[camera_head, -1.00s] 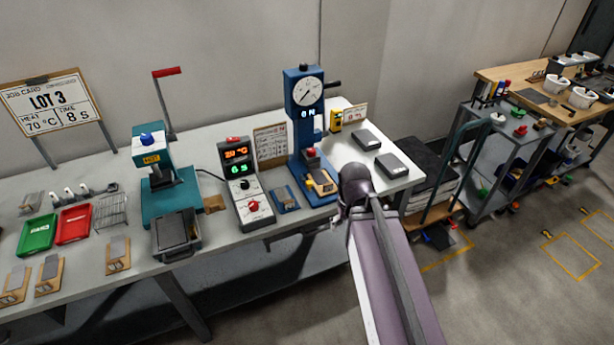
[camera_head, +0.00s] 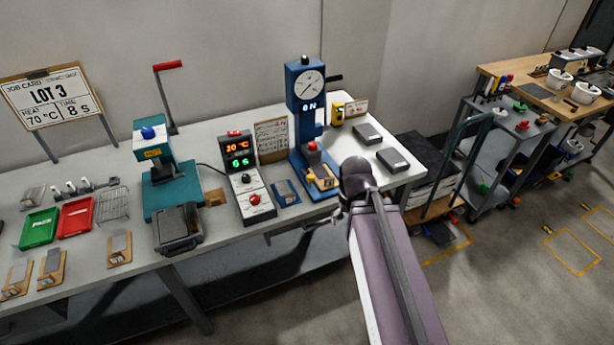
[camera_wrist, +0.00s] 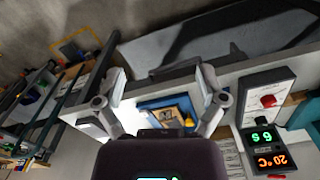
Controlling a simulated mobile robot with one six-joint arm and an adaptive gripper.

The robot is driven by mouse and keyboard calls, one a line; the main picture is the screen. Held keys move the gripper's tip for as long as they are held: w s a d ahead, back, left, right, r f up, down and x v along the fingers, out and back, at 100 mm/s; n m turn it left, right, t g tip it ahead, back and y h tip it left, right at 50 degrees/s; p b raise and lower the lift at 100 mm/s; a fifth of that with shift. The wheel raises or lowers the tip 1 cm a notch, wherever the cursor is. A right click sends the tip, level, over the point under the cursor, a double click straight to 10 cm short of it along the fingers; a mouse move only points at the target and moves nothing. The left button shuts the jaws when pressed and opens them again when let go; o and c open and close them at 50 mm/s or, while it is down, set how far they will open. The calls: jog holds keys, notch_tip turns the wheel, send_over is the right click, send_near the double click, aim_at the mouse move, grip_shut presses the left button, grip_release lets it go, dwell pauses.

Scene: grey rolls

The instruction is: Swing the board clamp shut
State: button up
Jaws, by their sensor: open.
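A tan board (camera_head: 322,178) lies on the blue base of the gauge stand (camera_head: 306,135), towards the right of the bench. In the wrist view, the board (camera_wrist: 176,107) shows on the blue base between my fingers, with a small yellow part (camera_wrist: 189,121) beside it. The board clamp's lever and its position are too small to make out. My gripper (camera_wrist: 165,82) is open, with nothing between its fingers. In the head view, it is mostly hidden behind my arm at the bench's front edge, just right of and in front of the stand.
A display box (camera_head: 244,180) with knobs and a small blue block (camera_head: 287,192) stand left of the gauge stand. Two grey blocks (camera_head: 393,160) lie to its right. A teal press (camera_head: 165,180) stands farther left. A loaded cart (camera_head: 430,175) is beyond the bench's right end.

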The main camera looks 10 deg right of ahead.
jog(key=shift+c, duration=1.3)
notch_tip(320, 180, up, 3)
jog(key=n+p, duration=0.3)
jog(key=n, duration=1)
send_over(310, 176)
jog(key=shift+s+a+r+t, duration=0.1)
jog(key=shift+s+t, duration=0.2)
jog(key=shift+s, duration=0.15)
jog(key=shift+f, duration=0.2)
jog(key=f+b, duration=1.3)
jog(key=shift+w+f+b, duration=0.2)
jog(key=shift+w+b, duration=0.1)
grip_shut()
